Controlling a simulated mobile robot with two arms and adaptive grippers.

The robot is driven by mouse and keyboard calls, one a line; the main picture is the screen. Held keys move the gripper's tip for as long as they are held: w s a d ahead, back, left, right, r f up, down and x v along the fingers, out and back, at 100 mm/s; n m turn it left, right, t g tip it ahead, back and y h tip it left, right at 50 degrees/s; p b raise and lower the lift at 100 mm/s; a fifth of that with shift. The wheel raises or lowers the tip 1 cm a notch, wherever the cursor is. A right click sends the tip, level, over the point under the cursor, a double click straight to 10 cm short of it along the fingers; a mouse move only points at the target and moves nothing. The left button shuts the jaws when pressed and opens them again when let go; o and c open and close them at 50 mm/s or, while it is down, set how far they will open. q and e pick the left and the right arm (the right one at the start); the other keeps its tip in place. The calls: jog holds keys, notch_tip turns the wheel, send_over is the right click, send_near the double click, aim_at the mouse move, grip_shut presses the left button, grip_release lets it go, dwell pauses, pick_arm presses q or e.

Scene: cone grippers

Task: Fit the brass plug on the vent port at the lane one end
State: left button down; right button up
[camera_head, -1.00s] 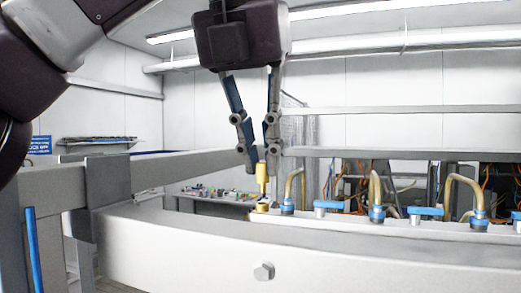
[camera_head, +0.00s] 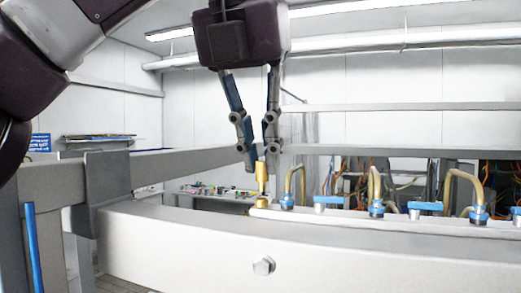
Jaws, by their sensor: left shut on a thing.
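The brass plug (camera_head: 261,176) is upright between the fingertips of my left gripper (camera_head: 260,165), which is shut on it. The vent port (camera_head: 262,203) shows as a small brass piece on top of the white manifold beam (camera_head: 400,227), at the left end of the row of blue fittings. The plug is right above the port, roughly in line with it. Its narrow lower end reaches down to the port; I cannot tell whether it touches or is seated. My right gripper is not in view.
Blue valves (camera_head: 327,202) and bent tan hoses (camera_head: 375,183) stand along the beam just right of the port. A grey rail (camera_head: 140,166) runs behind at the left. A bench with small items (camera_head: 215,192) is farther back. Above the beam's left end is free room.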

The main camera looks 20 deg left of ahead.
pick_arm(q)
jog(key=shift+f, duration=0.35)
jog(key=shift+f+b, duration=0.65)
jog(key=shift+b, duration=0.15)
dwell(0.5)
jog(key=c, duration=1.9)
grip_release()
jog(key=o, duration=0.4)
jog(key=shift+c, duration=0.2)
jog(key=shift+r, duration=0.1)
